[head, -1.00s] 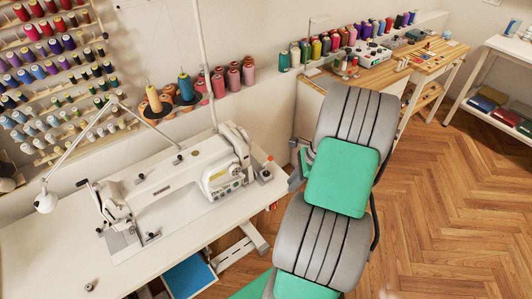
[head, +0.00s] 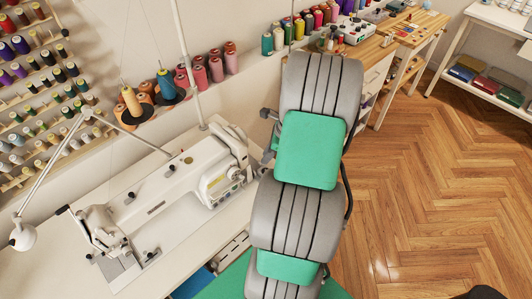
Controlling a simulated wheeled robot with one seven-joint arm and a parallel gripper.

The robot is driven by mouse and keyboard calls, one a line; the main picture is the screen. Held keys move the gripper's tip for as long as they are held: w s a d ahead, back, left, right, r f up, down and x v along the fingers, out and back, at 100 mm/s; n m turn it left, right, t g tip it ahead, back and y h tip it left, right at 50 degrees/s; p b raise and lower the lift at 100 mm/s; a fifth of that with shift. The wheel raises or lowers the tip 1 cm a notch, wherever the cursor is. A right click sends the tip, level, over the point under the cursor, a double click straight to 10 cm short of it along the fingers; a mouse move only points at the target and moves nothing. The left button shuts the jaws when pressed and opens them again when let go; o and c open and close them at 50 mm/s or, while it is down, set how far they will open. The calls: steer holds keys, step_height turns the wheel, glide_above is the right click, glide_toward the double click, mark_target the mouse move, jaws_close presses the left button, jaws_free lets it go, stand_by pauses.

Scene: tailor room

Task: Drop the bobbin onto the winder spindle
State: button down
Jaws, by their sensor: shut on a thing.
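The white sewing machine (head: 165,193) stands on the pale table at the left in the head view. Its right end is close to my grey and green arm, which fills the middle of the picture. The winder spindle cannot be made out; that area beside the machine's right end is partly behind my arm. The bobbin is not visible. My gripper's fingers are hidden; only small grey parts show at the arm's left edge.
The white table (head: 60,270) carries a jointed lamp (head: 24,236). Thread cones (head: 215,68) line the ledge behind the machine. A wooden worktable (head: 402,30) with tools stands at the back, and a white shelf (head: 470,45) at the right. The wooden floor (head: 430,190) on the right is clear.

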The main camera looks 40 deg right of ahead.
steer(key=shift+f+b, duration=1.7)
steer(key=shift+f, duration=0.6)
steer(key=shift+w+a+p, duration=0.1)
steer(key=shift+p, duration=0.4)
steer(key=shift+f, duration=0.55)
steer(key=c, duration=1.2)
jaws_free()
